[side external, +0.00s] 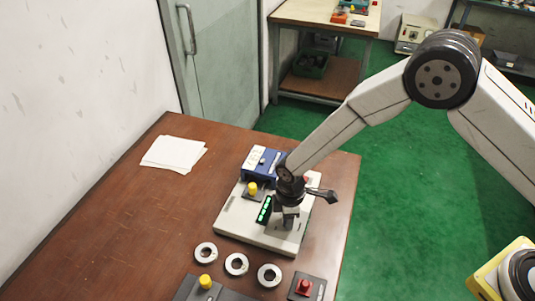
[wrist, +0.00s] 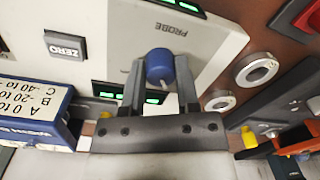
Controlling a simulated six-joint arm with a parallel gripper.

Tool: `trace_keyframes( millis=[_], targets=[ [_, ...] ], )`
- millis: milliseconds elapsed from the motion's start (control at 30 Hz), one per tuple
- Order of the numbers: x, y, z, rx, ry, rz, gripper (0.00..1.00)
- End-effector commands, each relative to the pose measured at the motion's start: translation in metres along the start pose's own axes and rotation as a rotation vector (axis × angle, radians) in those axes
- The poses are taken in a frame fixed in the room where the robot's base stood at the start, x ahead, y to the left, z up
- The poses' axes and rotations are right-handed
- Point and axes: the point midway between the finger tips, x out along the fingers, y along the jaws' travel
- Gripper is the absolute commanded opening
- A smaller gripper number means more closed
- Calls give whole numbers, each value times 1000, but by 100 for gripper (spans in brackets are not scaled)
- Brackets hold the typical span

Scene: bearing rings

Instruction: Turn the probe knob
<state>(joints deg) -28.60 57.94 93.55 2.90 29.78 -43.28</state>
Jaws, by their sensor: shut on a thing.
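The probe knob (wrist: 159,66) is blue and round, on a white panel (wrist: 205,45) printed PROBE. In the wrist view my gripper (wrist: 160,75) has its two dark fingers on either side of the knob, shut on it. In the side external view my gripper (side external: 288,212) reaches down onto the white device (side external: 240,232), and the knob is hidden there. Green lit displays (wrist: 130,92) sit beside the knob, and a grey ZERO button (wrist: 66,46) is on the same panel.
Several metal rings (side external: 237,264) lie in front of the device. A blue box (side external: 262,163) stands at its back. A red button box (side external: 306,287) is at the table's front right.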

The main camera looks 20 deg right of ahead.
Motion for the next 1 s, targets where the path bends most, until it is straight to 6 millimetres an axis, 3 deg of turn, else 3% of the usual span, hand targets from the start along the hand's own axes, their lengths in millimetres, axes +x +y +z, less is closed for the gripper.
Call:
trace_keyframes(
  millis=[1000],
  targets=[
    [0, -1, 1, 932, 30, -1, 0]
  ],
)
